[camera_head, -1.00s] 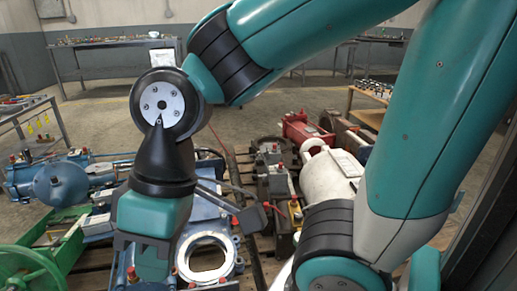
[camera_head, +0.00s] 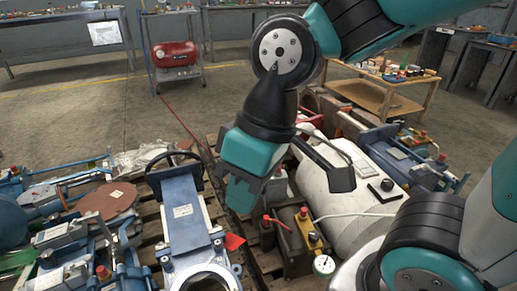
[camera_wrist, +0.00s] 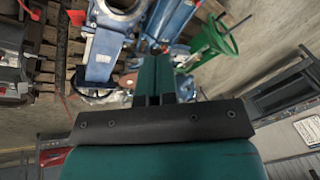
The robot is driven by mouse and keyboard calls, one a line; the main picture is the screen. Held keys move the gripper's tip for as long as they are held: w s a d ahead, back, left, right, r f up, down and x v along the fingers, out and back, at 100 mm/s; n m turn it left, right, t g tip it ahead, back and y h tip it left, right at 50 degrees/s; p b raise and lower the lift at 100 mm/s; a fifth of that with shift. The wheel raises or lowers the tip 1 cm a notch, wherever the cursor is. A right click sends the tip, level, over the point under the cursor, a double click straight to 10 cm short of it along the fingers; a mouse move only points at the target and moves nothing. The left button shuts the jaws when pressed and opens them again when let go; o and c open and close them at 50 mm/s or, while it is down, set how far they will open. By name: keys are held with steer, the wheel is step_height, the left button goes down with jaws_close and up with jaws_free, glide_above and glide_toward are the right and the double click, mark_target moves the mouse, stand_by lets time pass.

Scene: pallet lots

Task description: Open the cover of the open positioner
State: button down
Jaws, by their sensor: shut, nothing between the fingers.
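My gripper (camera_head: 240,192) hangs in the middle of the head view, pointing down above the gap between a blue valve body (camera_head: 185,215) and a dark block assembly (camera_head: 290,235). In the wrist view, its two teal fingers (camera_wrist: 155,75) are together with nothing between them. I cannot tell for sure which part is the positioner, and no cover is clearly made out. A small yellow fitting (camera_head: 307,228) with a red cap and a round dial gauge (camera_head: 323,264) sit on the dark block assembly, apart from the gripper.
A white cylindrical tank (camera_head: 345,200) lies right of the gripper. Blue machinery (camera_head: 75,235) fills the left. A wooden cart (camera_head: 385,95) and a red tank (camera_head: 174,54) on a trolley stand behind. Open concrete floor (camera_head: 110,115) lies beyond the pallets.

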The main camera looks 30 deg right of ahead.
steer(key=w+d+f+m+t+h+b, duration=0.1)
steer(key=w+d+f+m+h, duration=0.3)
steer(key=w, duration=0.8)
steer(key=w+d+f+m+t+h+b, duration=0.15)
steer(key=w+f, duration=0.45)
steer(key=w, duration=0.7)
steer(key=w+d+f+m+h, duration=0.3)
steer(key=w+f+m, duration=0.15)
steer(key=w, duration=0.75)
steer(key=w+d+f+m+h+b, duration=0.1)
steer(key=w+d+f+b, duration=0.1)
steer(key=d+f, duration=0.4)
steer(key=w+d+f+m+h+b, duration=0.1)
steer(key=w+d+f+h+b, duration=0.1)
steer(key=d+f+b, duration=0.3)
steer(key=shift+x, duration=1.65)
